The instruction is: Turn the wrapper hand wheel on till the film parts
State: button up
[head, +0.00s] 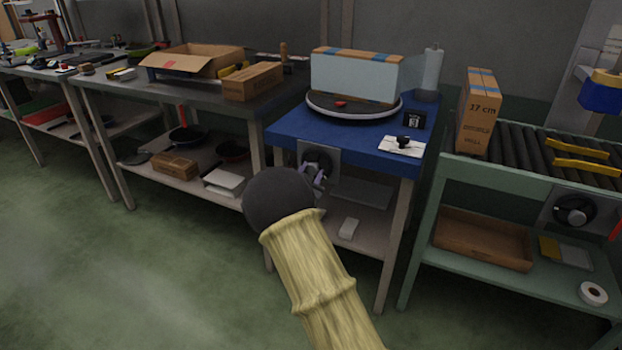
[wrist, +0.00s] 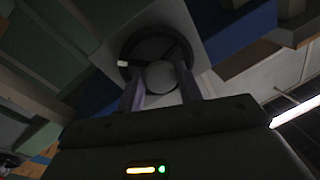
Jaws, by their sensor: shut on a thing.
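The wrapper hand wheel (head: 311,158) is a dark wheel on a grey plate at the front of the blue wrapper table. In the wrist view its dark rim (wrist: 128,50) is in front of me. My gripper (head: 318,178) is at the wheel, and its two fingers (wrist: 160,88) are shut on the wheel's round grey knob (wrist: 160,75). A box (head: 352,75) with a pale covering and brown taped top stands on the dark turntable (head: 345,113). A pale film roll (head: 432,70) stands upright behind it on the right.
A small black device (head: 414,119) and a white card with a black item (head: 403,145) lie on the blue table (head: 300,127). A tall carton (head: 478,112) stands by the roller conveyor (head: 530,150) to the right. An open carton (head: 195,62) is on the left bench. Green floor is clear at left.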

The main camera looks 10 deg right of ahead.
jog(key=shift+m+b, duration=0.3)
jog(key=shift+m, duration=0.2)
jog(key=o, duration=1)
jog(key=shift+c, duration=0.2)
jog(key=p+v, duration=0.3)
jog(key=v, duration=1.4)
jog(key=shift+s+f+p, duration=0.15)
jog(key=shift+f+p, duration=0.05)
jog(key=shift+p, duration=0.2)
